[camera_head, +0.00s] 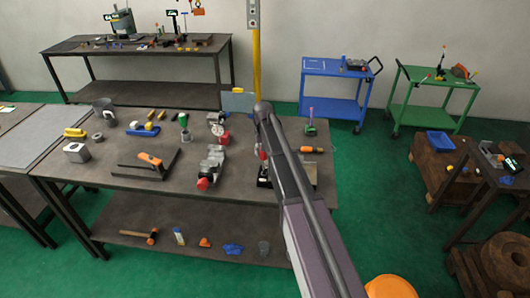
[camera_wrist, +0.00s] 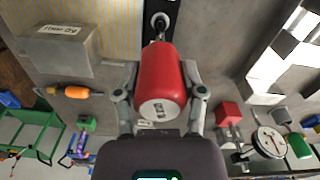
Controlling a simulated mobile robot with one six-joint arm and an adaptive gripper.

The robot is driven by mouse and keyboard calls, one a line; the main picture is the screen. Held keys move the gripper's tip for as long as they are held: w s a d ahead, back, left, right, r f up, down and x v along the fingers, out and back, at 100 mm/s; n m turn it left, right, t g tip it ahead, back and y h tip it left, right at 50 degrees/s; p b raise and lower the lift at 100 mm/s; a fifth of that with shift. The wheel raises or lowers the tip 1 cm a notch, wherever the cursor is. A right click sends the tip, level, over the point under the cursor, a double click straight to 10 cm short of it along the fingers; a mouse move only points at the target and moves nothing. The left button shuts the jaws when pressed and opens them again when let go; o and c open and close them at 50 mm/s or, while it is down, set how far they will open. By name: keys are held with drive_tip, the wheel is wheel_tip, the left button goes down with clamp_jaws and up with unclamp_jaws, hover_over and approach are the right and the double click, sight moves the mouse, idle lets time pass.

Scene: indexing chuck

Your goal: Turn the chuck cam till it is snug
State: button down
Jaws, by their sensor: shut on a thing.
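In the wrist view a red cylindrical handle (camera_wrist: 160,75) with a pale marked end cap sits between the two fingers of my gripper (camera_wrist: 160,92). The fingers press on its sides. A thin metal shank runs from its far end to a round dark-centred fitting (camera_wrist: 160,22) on a dark strip. I take the handle to be the cam's. In the head view my arm covers most of this spot; a dark base (camera_head: 264,183) and a little red show beside the arm. How tight the cam is cannot be seen.
The workbench (camera_head: 110,178) carries a grey vise with a red end (camera_head: 210,165), to the left of my arm. An orange-handled tool (camera_head: 311,150) and a green-based item (camera_head: 310,128) lie to the right. In the wrist view a labelled grey block (camera_wrist: 55,50) and a dial gauge (camera_wrist: 268,142) flank the handle.

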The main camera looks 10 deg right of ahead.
drive_tip(key=shift+m, duration=1.1)
drive_tip(key=shift+n, duration=0.3)
drive_tip(key=shift+r, duration=0.1)
drive_tip(key=shift+r+p, duration=0.7)
drive_tip(key=shift+p, duration=0.1)
drive_tip(key=shift+r, duration=0.15)
